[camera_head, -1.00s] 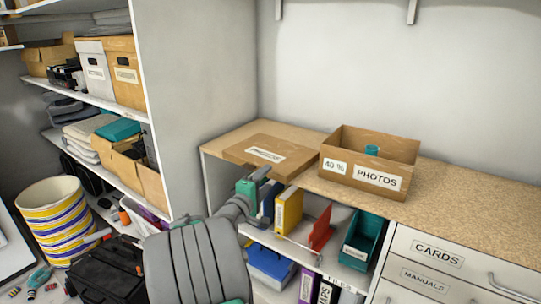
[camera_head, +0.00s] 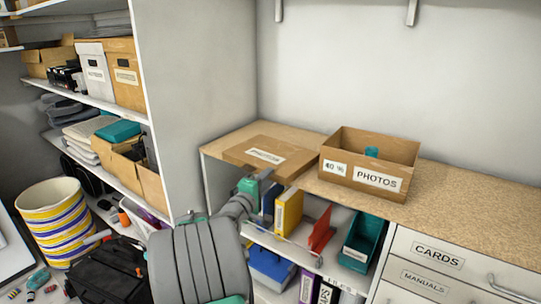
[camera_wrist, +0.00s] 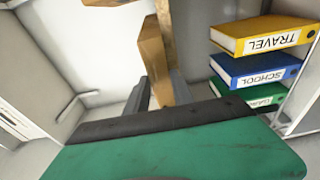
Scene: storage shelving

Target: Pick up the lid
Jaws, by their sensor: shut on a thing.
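The lid (camera_head: 285,161) is a flat brown cardboard piece with a PHOTOS label. It lies at the left end of the counter, left of the open box. My gripper (camera_head: 266,177) is at the lid's front edge and shut on it. In the wrist view, the lid's brown edge (camera_wrist: 153,60) runs between the dark fingers of my gripper (camera_wrist: 160,88). The fingertips are partly hidden by the lid and my green gripper body. I cannot tell whether the lid is clear of the counter.
An open cardboard PHOTOS box (camera_head: 378,180) stands close to the lid's right side on the counter (camera_head: 460,208). Below are a yellow binder (camera_head: 288,212), a red item (camera_head: 320,230) and a teal bin (camera_head: 362,240). A tall shelf side (camera_head: 195,100) stands left. The counter's right side is clear.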

